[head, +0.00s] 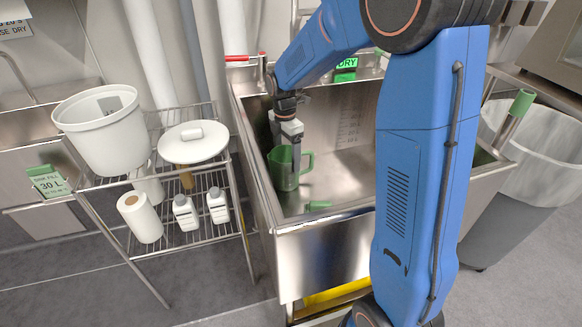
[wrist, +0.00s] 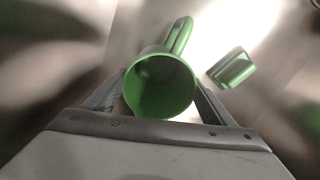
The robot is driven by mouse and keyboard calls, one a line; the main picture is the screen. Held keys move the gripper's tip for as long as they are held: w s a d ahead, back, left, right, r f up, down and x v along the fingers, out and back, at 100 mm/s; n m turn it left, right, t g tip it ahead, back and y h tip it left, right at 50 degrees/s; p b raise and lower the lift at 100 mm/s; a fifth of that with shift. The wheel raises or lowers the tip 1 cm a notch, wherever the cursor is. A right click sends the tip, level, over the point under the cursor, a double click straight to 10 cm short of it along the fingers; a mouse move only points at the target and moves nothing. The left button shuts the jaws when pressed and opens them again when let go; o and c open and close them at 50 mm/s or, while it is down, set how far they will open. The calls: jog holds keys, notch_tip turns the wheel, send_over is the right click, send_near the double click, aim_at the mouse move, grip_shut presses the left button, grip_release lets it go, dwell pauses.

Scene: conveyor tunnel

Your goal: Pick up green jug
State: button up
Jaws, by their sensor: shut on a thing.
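The green jug (head: 284,170) stands upright in the left part of a deep steel sink (head: 340,160), with its handle toward the right. My gripper (head: 285,150) reaches down into the sink from above and is shut on the jug. In the wrist view I look down into the jug's open top (wrist: 160,88), and it looks empty. My gripper's two fingers (wrist: 160,100) press on either side of it. The jug's handle points up and right in that view. I cannot tell whether the jug's base touches the sink floor.
A small green block-like thing (wrist: 232,68) lies near the jug; the head view shows a green piece (head: 318,205) by the sink's front rim. A wire rack (head: 185,190) with a white bucket (head: 105,130) stands left. A grey bin (head: 530,150) stands right. Steel walls surround the jug.

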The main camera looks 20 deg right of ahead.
notch_tip(320, 180, up, 10)
dwell(0.6)
